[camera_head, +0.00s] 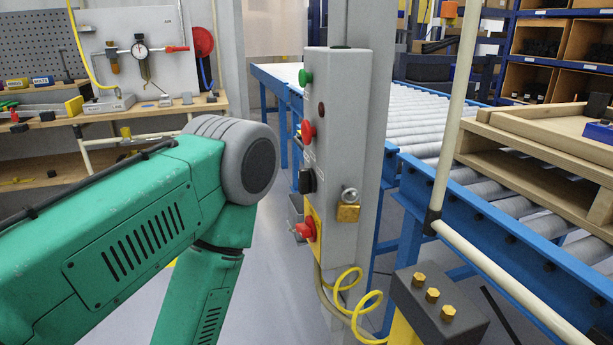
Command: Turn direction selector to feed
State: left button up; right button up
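A grey control box (343,130) is mounted on a grey post in the middle of the view. Its narrow left face carries a green button (304,78), a red button (307,131), a black knob (307,181) and a red knob on a yellow plate (306,229). The black knob looks like the direction selector. It is seen nearly edge-on, so its setting and labels cannot be read. My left arm reaches in from the left, its grey elbow joint left of the box and apart from it. Neither gripper shows in this view.
A brass padlock (348,212) hangs on the box's right face. A yellow coiled cable (357,304) hangs below. A blue-framed roller conveyor (484,217) with wooden pallets (545,139) stands right. A pale rail and dark block (439,310) are in front right. A workbench (150,110) stands back left.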

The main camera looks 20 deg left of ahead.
aim_at(306, 178)
jog(key=u, duration=0.8)
